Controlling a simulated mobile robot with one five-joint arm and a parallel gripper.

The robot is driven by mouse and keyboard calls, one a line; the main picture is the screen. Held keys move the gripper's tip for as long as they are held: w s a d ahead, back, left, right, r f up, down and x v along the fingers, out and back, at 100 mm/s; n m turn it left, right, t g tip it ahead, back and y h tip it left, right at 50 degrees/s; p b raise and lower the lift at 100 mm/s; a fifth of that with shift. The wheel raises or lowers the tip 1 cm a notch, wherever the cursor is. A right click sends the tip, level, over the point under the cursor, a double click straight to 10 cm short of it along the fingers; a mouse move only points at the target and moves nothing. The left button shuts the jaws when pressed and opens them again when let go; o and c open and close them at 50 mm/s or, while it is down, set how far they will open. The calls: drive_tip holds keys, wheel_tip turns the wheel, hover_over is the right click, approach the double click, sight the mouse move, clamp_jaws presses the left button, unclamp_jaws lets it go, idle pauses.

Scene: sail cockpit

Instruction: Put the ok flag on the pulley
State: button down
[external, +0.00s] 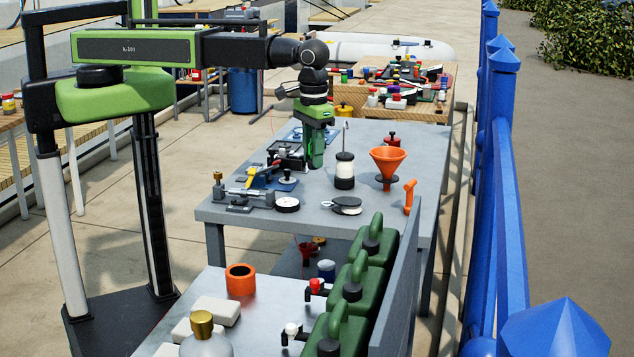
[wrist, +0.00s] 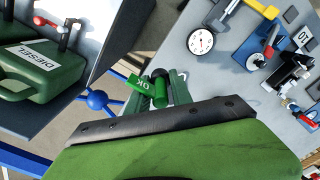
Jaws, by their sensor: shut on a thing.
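My gripper (external: 316,160) points down over the grey table, behind the black-and-white bottle. In the wrist view my gripper (wrist: 160,95) is shut on a small green piece, the ok flag (wrist: 142,84), whose plate carries white lettering. The flag cannot be made out in the external view. A black and silver rounded piece (external: 346,205), which looks like the pulley, lies flat near the table's front edge, in front of and to the right of my gripper. I cannot make it out in the wrist view.
The black-and-white bottle (external: 345,171) and orange funnel (external: 388,162) stand close to the right of my gripper. A round white dial (external: 287,204) and a vise-like tool (external: 243,198) lie at the front left. Green cans (external: 370,247) stand on the nearer bench.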

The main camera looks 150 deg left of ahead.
drive_tip(key=b, duration=0.7)
hover_over(348, 199)
drive_tip(key=f, duration=0.7)
drive_tip(key=shift+w+d, duration=0.1)
drive_tip(key=shift+d, duration=0.15)
drive_tip(key=shift+a+f, duration=0.1)
drive_tip(key=shift+a, duration=0.3)
wheel_tip(348, 199, down, 4)
drive_tip(key=b, duration=0.4)
drive_tip(key=shift+f+b, duration=0.2)
drive_tip(key=shift+b, duration=0.1)
drive_tip(key=shift+d+r, duration=0.1)
drive_tip(key=shift+r, duration=0.15)
drive_tip(key=shift+f, duration=0.1)
drive_tip(key=c, duration=1.6)
unclamp_jaws()
drive_tip(key=shift+f, duration=0.1)
drive_tip(key=o, duration=0.5)
drive_tip(key=shift+c, duration=0.2)
